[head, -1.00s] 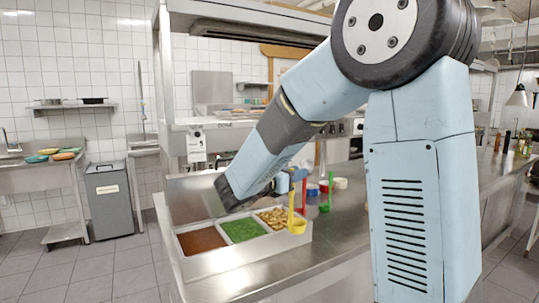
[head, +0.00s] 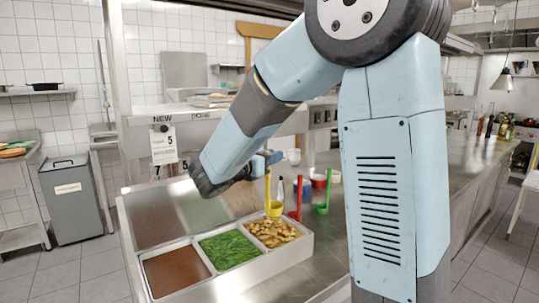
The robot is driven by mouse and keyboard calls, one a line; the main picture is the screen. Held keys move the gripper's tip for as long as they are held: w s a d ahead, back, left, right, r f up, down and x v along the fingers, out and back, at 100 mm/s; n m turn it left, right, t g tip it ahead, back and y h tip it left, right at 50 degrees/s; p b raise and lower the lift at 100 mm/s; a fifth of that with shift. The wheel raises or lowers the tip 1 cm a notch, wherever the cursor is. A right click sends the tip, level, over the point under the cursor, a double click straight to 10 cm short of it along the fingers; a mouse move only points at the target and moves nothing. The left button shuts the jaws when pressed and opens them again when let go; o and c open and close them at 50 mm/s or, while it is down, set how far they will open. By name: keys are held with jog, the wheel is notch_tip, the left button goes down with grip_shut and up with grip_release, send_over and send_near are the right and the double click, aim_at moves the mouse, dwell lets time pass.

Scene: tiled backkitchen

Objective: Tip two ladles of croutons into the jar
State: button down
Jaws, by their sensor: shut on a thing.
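My gripper (head: 268,160) is shut on the upright handle of a yellow ladle (head: 268,185), and my forearm partly hides the jaws. The ladle's yellow bowl (head: 274,209) hangs near the back edge of the croutons (head: 272,233); I cannot tell what is in it. The croutons fill the right compartment of a white three-part tray (head: 233,278). A red ladle (head: 299,200) and a green ladle (head: 322,207) stand upright to the right of the yellow one. I cannot clearly make out which vessel is the jar.
The tray also holds chopped greens (head: 229,248) and a brown filling (head: 175,273). The steel counter (head: 440,172) runs to the right. A grey bin (head: 70,200) stands at left.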

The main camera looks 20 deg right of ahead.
aim_at(267, 193)
jog(key=shift+s+d+f, duration=0.1)
jog(key=shift+f, duration=5.35)
jog(key=shift+r, duration=0.15)
notch_tip(267, 193, up, 10)
